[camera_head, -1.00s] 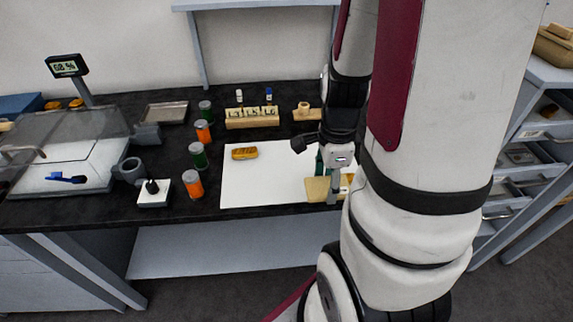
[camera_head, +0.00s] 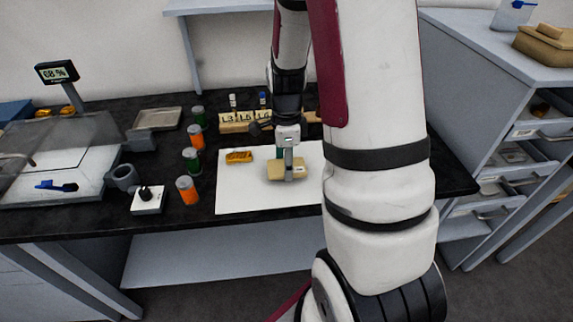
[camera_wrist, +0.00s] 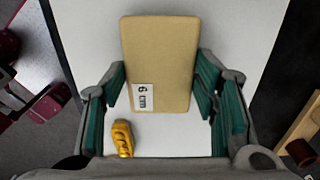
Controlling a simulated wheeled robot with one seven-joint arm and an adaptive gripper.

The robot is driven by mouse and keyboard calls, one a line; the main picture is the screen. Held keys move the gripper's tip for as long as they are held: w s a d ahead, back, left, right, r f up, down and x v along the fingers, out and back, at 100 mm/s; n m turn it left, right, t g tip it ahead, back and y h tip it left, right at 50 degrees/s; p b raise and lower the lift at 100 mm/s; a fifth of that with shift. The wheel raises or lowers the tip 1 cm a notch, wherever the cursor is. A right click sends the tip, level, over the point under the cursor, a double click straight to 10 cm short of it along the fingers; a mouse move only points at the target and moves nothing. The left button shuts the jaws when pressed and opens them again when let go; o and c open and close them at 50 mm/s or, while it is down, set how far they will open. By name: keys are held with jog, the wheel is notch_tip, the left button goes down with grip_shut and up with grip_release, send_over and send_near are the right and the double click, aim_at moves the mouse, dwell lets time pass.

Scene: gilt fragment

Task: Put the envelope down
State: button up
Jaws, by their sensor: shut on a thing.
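The envelope (camera_head: 283,172) is a tan, flat rectangle over the white sheet in the head view. In the wrist view the envelope (camera_wrist: 163,58) lies between my fingers, with a small white label reading "6" and further marks near its lower left. My gripper (camera_head: 289,165) is shut on the envelope; its green-padded fingers show at both sides in the wrist view (camera_wrist: 165,95). I cannot tell whether the envelope touches the sheet. A gold, lumpy fragment (camera_head: 240,156) lies on the sheet to the left of the envelope; it also shows in the wrist view (camera_wrist: 122,138).
The white sheet (camera_head: 245,195) has bare room around the envelope. Orange and green jars (camera_head: 187,190) stand left of it. A labelled wooden rack (camera_head: 237,125) stands behind. A glass-covered scale (camera_head: 50,165) is at far left, a drawer cabinet (camera_head: 490,75) at right.

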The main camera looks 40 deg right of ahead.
jog(key=shift+f, duration=0.6)
jog(key=shift+f, duration=0.1)
jog(key=o, duration=0.9)
jog(key=shift+o, duration=0.2)
